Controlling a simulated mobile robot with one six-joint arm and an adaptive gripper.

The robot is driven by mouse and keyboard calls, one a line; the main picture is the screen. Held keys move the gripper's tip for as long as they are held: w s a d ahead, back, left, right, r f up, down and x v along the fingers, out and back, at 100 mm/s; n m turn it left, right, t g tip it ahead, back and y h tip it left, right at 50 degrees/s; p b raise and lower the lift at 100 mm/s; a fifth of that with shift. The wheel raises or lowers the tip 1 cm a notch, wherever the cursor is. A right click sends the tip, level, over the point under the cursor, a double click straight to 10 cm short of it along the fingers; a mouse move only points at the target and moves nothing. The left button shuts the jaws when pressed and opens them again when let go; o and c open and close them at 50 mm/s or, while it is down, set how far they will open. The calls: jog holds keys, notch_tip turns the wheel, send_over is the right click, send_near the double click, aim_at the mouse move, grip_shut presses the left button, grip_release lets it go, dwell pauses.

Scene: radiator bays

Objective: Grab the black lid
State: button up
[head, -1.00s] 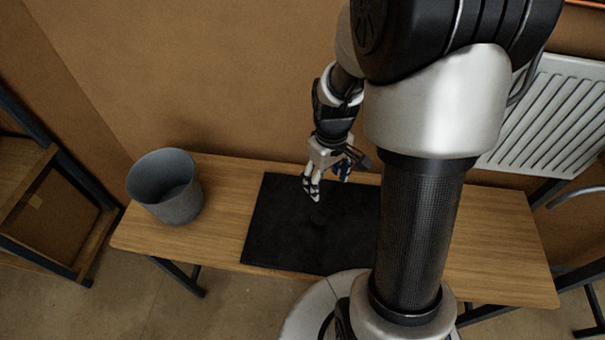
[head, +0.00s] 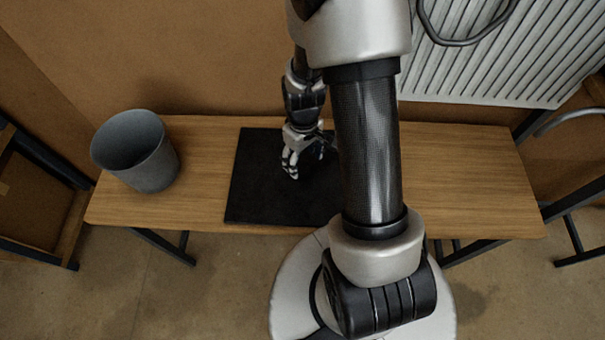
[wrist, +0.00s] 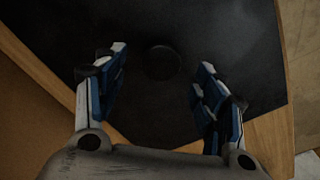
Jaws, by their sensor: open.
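The black lid (wrist: 162,62) is a small dark round piece on the black mat (wrist: 225,45) in the wrist view. It lies between and a little beyond the fingertips, and the fingers do not touch it. My gripper (wrist: 160,72) is open and empty, with a finger on either side. In the head view my gripper (head: 291,170) is low over the black mat (head: 262,205). I cannot make out the lid there against the dark mat.
A grey bucket (head: 140,150) stands at the left end of the wooden table (head: 470,190). A white radiator (head: 510,55) is on the wall at the back right. The table's right part is clear. A dark-framed shelf (head: 40,200) stands at the far left.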

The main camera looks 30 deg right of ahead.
aim_at(302, 168)
notch_tip(302, 168, down, 3)
jog(key=shift+a+f+b, duration=0.1)
jog(key=shift+f+b, duration=0.1)
jog(key=shift+b, duration=0.3)
jog(key=shift+r, duration=0.1)
grip_shut()
dwell(0.3)
